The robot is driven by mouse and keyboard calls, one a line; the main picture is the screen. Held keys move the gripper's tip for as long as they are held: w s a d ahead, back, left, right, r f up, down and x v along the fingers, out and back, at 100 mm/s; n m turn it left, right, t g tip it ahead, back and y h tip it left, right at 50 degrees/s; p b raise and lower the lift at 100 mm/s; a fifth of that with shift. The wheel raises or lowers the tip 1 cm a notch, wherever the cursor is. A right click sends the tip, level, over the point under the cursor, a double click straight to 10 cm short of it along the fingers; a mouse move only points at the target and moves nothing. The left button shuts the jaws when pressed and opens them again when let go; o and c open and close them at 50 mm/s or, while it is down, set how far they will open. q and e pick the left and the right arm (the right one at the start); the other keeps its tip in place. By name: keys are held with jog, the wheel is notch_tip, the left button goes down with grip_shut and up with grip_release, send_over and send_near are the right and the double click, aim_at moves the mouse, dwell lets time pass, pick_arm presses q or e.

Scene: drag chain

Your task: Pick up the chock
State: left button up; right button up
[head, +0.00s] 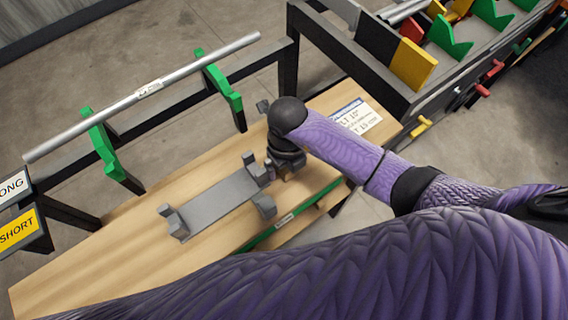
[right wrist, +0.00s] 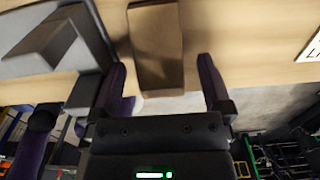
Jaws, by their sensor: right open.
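A brown block, which looks like the chock (right wrist: 155,40), lies on the wooden table in the right wrist view. My right gripper (right wrist: 161,66) is open, with one finger on either side of the block's near end. A gap shows between the block and the right finger; the left finger is close to a grey fixture. In the head view my right gripper (head: 281,168) points down at the right end of the grey fixture (head: 215,204), and my wrist mostly hides the block. I cannot tell whether the fingers touch anything. My left gripper is not in view.
The wooden table (head: 120,255) is bare left of the fixture. A metal pipe (head: 185,73) rests on green supports (head: 102,145) behind it. A white label (head: 356,115) lies at the table's right end. A rack with coloured holders (head: 412,62) stands at upper right.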

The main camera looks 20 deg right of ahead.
jog(key=shift+f, duration=0.45)
jog(key=shift+r, duration=0.1)
grip_shut()
notch_tip(320, 180, up, 9)
jog(key=p, duration=0.3)
jog(key=shift+r+p, duration=0.3)
jog(key=shift+r, duration=0.2)
